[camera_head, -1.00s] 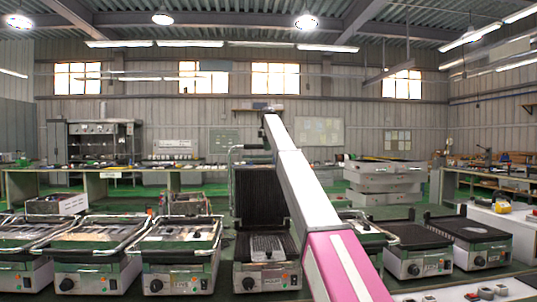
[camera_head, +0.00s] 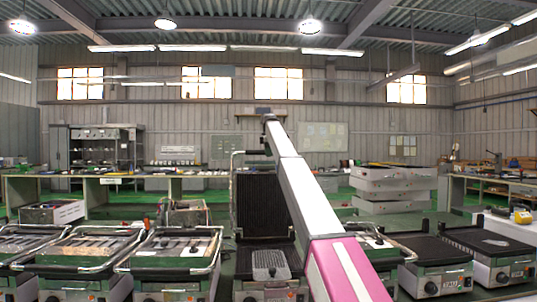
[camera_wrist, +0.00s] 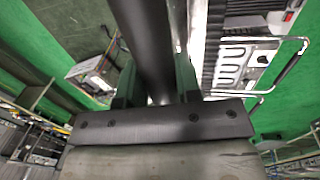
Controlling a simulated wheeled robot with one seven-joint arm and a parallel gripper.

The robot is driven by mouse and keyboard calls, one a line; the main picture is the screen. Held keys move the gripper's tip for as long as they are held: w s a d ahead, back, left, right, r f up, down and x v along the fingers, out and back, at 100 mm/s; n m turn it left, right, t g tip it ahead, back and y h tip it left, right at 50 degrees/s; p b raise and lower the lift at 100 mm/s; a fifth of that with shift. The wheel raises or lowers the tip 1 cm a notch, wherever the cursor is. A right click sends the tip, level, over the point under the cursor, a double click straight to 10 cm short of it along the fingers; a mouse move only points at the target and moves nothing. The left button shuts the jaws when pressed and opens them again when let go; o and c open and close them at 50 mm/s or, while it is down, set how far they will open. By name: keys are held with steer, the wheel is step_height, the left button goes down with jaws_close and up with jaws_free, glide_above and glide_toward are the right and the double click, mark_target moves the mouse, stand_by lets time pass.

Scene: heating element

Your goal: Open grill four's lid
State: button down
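The central grill (camera_head: 269,264) has its lid (camera_head: 262,206) raised and standing upright, with the dark ribbed inner plate facing me. The lid's metal handle frame (camera_head: 233,163) rises at its left and top. My arm crosses in front of the grill's right side and hides part of it. My gripper (camera_head: 268,147) is small and partly hidden near the top of the lid. In the wrist view a thick dark bar (camera_wrist: 146,45) runs between the green fingers of my gripper (camera_wrist: 158,82). Whether the fingers press on the bar is unclear.
Grills with lowered lids stand to the left (camera_head: 177,263). Grills with flat dark tops stand to the right (camera_head: 487,248). Workbenches (camera_head: 110,185) line the back, and a white stacked unit (camera_head: 392,185) stands behind on the right. The wrist view shows green floor (camera_wrist: 285,95).

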steer(key=c, duration=0.8)
jaws_free()
steer(key=shift+w, duration=0.1)
steer(key=shift+r, duration=0.1)
step_height(320, 180, up, 11)
steer(key=s, duration=0.1)
steer(key=shift+s+f, duration=0.2)
steer(key=shift+s, duration=0.1)
